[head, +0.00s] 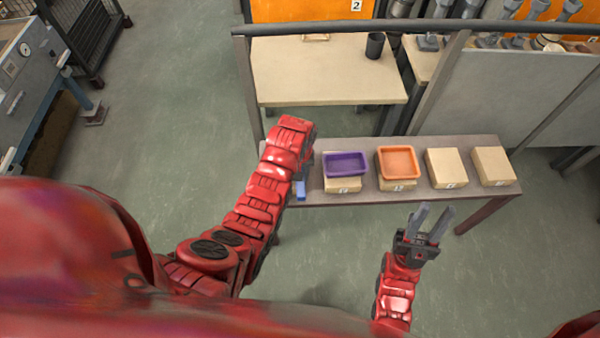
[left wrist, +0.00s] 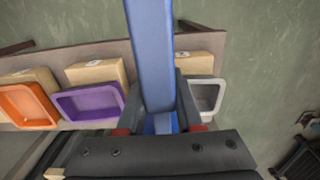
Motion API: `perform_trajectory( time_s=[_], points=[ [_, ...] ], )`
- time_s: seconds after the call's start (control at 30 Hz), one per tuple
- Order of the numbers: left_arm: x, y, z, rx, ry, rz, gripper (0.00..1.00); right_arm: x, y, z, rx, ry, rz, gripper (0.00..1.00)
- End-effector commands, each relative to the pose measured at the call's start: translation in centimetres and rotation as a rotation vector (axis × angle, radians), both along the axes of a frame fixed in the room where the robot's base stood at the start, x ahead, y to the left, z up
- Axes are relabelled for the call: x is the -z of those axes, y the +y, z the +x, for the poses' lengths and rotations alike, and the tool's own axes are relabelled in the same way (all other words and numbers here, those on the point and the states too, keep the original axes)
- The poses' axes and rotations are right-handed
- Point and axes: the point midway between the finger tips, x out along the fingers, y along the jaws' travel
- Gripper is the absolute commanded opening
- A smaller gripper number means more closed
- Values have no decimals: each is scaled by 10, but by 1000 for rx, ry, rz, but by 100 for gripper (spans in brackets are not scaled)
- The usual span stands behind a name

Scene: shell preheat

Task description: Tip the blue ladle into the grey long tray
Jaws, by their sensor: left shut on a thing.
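The blue ladle (left wrist: 152,50) fills the middle of the left wrist view as a long blue bar. My left gripper (left wrist: 158,98) is shut on it. In the head view a short blue part of the ladle (head: 300,190) shows beside my left forearm, at the table's left end. The grey tray (left wrist: 207,97) shows in the left wrist view just right of the gripper, partly covered by a finger. My left arm hides it in the head view. Whether the ladle holds anything cannot be seen. My right gripper (head: 434,211) is open and empty, in front of the table.
A purple tray (head: 346,164) and an orange tray (head: 398,162) sit on numbered boxes on the narrow table (head: 455,195). Two bare boxes (head: 446,168) (head: 493,166) stand to their right. A workbench with a dark cup (head: 375,46) is behind. Open floor lies in front.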

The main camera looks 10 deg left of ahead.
Motion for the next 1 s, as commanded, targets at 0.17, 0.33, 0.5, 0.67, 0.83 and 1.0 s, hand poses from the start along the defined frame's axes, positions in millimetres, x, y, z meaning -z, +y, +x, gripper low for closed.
perform_trajectory(
  time_s=[0.17, 0.33, 0.5, 0.67, 0.83, 1.0],
  points=[
    [10, 0, 0, 0, 1, 0, 0, 5, 0, 0, 0, 0, 0, 36],
    [18, 0, 0, 0, 0, 0, 0, 9, 0, 0, 0, 0, 0, 36],
    [26, 0, 1, 0, -3, 0, 0, 13, 0, 0, 0, 0, 0, 36],
    [26, -2, 2, -7, -34, -111, 0, 10, 0, 0, 0, 0, 0, 36],
    [26, -8, 3, 0, -57, -182, 0, 13, 0, 0, 0, 0, 0, 36],
    [28, -11, 2, -7, -91, -274, 0, 17, 0, 0, 0, 0, 0, 36]
  ],
)
